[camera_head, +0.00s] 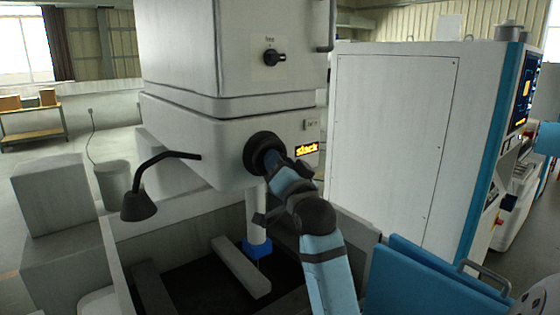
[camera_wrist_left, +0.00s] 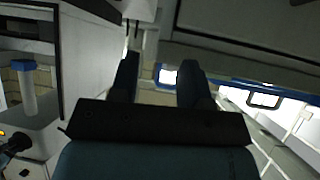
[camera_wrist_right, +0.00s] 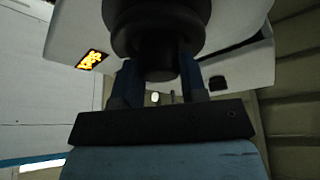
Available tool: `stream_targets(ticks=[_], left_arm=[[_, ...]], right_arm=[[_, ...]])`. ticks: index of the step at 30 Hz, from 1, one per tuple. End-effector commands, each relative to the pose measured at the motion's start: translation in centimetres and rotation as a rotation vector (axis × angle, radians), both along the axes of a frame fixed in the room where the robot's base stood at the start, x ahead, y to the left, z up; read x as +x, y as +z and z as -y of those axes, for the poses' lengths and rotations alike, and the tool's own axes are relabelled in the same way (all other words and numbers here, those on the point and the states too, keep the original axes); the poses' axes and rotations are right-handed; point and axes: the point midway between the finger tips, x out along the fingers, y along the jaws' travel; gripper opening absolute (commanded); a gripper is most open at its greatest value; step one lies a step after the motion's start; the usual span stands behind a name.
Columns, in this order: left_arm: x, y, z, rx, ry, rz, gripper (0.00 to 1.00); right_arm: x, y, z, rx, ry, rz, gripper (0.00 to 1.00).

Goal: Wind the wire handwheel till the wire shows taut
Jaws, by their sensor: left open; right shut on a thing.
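The black handwheel (camera_head: 264,153) sits on the front of the machine's white head (camera_head: 190,60). My right gripper (camera_head: 272,164) is at it, and in the right wrist view its two fingers (camera_wrist_right: 160,85) are shut on the dark hub part of the handwheel (camera_wrist_right: 160,30). A small display beside the wheel reads "slack" in yellow letters (camera_head: 307,148); it also shows in the right wrist view (camera_wrist_right: 93,60). My left gripper (camera_wrist_left: 160,80) is open with nothing between its fingers; it is not in the head view. The wire itself is too small to make out.
A black lamp (camera_head: 139,205) on a bent arm sticks out left of the head. Below is the open tank (camera_head: 112,262) with a pale bar (camera_head: 240,266) and a blue-tipped column (camera_head: 257,248). A tall white cabinet (camera_head: 395,140) stands right. A blue panel (camera_head: 430,280) is in front.

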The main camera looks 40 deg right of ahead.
Motion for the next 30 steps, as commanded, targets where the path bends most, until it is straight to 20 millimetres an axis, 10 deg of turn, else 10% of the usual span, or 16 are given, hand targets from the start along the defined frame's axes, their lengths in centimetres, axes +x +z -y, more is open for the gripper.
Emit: stream_targets(ticks=[12,13,16,30], left_arm=[[0.92,0.11,-0.18,0.002,0.003,0.011,0.43],[0.94,0.16,-0.18,0.002,0.003,0.012,0.43],[0.95,0.29,-0.21,0.002,0.003,0.014,0.43],[0.6,0.25,-0.1,0.002,0.0,0.012,0.43]], right_arm=[[-0.01,-0.02,0.02,0.009,-0.001,0.001,0.15],[-0.01,-0.02,0.02,0.009,-0.001,0.001,0.41],[-0.01,-0.02,0.02,0.009,-0.001,0.001,0.64],[0.26,-0.27,0.01,0.008,0.001,0.001,0.64]])
